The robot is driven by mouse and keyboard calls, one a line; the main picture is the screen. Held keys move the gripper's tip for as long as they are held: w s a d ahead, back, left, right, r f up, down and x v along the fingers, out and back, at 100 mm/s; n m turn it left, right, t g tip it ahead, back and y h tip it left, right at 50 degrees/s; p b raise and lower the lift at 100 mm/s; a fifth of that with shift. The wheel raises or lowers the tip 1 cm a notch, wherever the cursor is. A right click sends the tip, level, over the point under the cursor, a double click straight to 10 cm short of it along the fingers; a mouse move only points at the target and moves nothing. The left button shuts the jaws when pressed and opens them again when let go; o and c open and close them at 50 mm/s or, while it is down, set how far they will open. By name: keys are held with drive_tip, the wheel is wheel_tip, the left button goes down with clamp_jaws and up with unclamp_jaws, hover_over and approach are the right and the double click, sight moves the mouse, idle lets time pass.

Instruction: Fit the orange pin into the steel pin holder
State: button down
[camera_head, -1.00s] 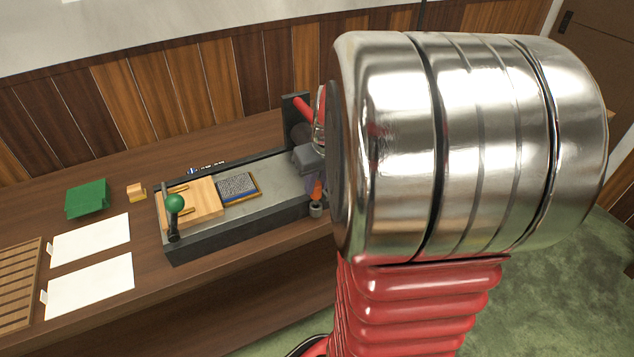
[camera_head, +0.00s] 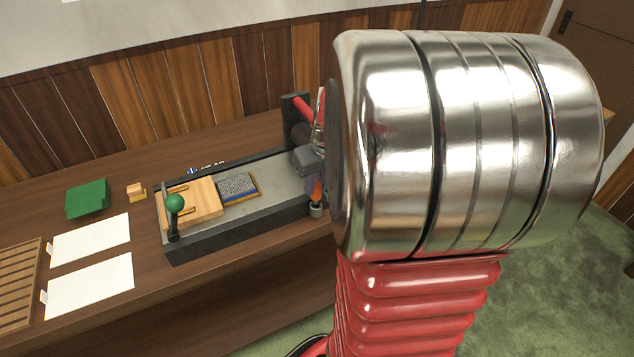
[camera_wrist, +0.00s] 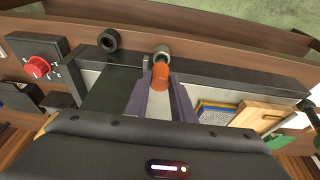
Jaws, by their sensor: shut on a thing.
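The orange pin (camera_wrist: 160,76) is held between the two purple-grey fingers of my gripper (camera_wrist: 161,92) in the wrist view. Its orange end faces the camera, and the pin leans slightly in the head view (camera_head: 317,191). The steel pin holder (camera_wrist: 162,53) is a small round cup just beyond the pin in the wrist view. In the head view the holder (camera_head: 316,210) sits directly below the pin, at the front edge of the machine. The pin's lower end is close to the holder's mouth; I cannot tell whether it is inside.
The long grey machine bed (camera_head: 275,190) carries a wooden block (camera_head: 203,199) and a type block (camera_head: 238,187). A green-knobbed lever (camera_head: 174,204) stands at its left. A dark ring (camera_wrist: 109,40) and red dial (camera_wrist: 37,67) lie left in the wrist view. My arm hides the bench's right side.

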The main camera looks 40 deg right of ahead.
drive_tip(key=shift+f, duration=0.8)
drive_tip(key=c, duration=1.4)
unclamp_jaws()
drive_tip(key=shift+c, duration=0.2)
drive_tip(key=shift+d+r, duration=0.1)
drive_tip(key=v, duration=1.3)
drive_tip(key=shift+s+r, duration=0.15)
drive_tip(key=shift+r, duration=0.1)
